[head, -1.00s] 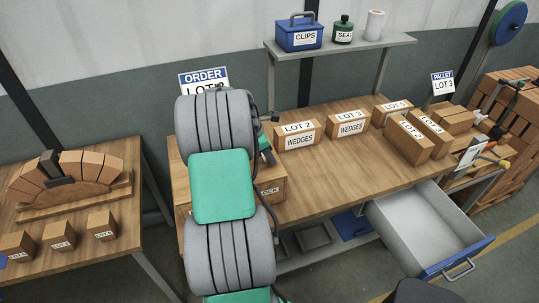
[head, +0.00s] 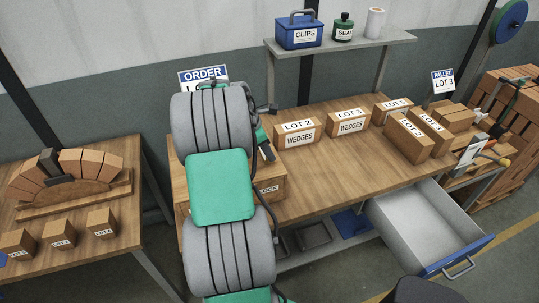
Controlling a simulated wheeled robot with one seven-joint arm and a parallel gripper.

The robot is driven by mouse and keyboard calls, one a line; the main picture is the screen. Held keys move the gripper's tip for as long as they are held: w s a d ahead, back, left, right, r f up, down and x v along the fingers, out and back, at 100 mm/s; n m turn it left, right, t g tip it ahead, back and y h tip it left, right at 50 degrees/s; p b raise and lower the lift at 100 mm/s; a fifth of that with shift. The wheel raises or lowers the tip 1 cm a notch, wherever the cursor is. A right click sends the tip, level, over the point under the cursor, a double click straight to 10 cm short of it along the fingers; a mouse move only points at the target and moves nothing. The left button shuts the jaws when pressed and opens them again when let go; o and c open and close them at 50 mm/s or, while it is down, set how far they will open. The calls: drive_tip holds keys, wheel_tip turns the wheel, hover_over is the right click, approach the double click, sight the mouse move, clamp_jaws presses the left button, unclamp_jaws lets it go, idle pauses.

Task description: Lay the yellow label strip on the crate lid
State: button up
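I cannot make out a yellow label strip in the head view. A cardboard-brown box or crate (head: 270,188) with a label ending in "OCK" stands at the left end of the workbench. My arm covers most of it, and I cannot tell whether it bears the lid. My gripper (head: 266,148) shows only as a dark part past the right edge of my arm, above the bench near this box. Its fingers are mostly hidden, so its opening and anything in it cannot be seen.
Boxes marked LOT 2 (head: 298,134) and LOT 3 (head: 350,122) stand along the back of the workbench (head: 330,175). The bench front is clear. An open drawer (head: 425,225) juts out at right. An order sign (head: 203,76) stands behind my arm. A shelf (head: 340,48) overhangs the back.

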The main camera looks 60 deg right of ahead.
drive_tip(key=v, duration=1)
drive_tip(key=w+a+r+m+t, duration=0.25)
drive_tip(key=w+a, duration=0.35)
drive_tip(key=a, duration=0.3)
drive_tip(key=w+a+r+m+t, duration=0.1)
drive_tip(key=w+a+r+t, duration=0.3)
drive_tip(key=a, duration=0.6)
drive_tip(key=s+a+f+m+t+y, duration=0.1)
drive_tip(key=a+m, duration=0.1)
drive_tip(key=a, duration=1.1)
drive_tip(key=s+a+f+m+y, duration=0.1)
drive_tip(key=a+f+m+y, duration=0.1)
drive_tip(key=a, duration=1.2)
drive_tip(key=shift+f+m+t, duration=0.25)
drive_tip(key=shift+m+t, duration=0.1)
drive_tip(key=shift+m, duration=0.4)
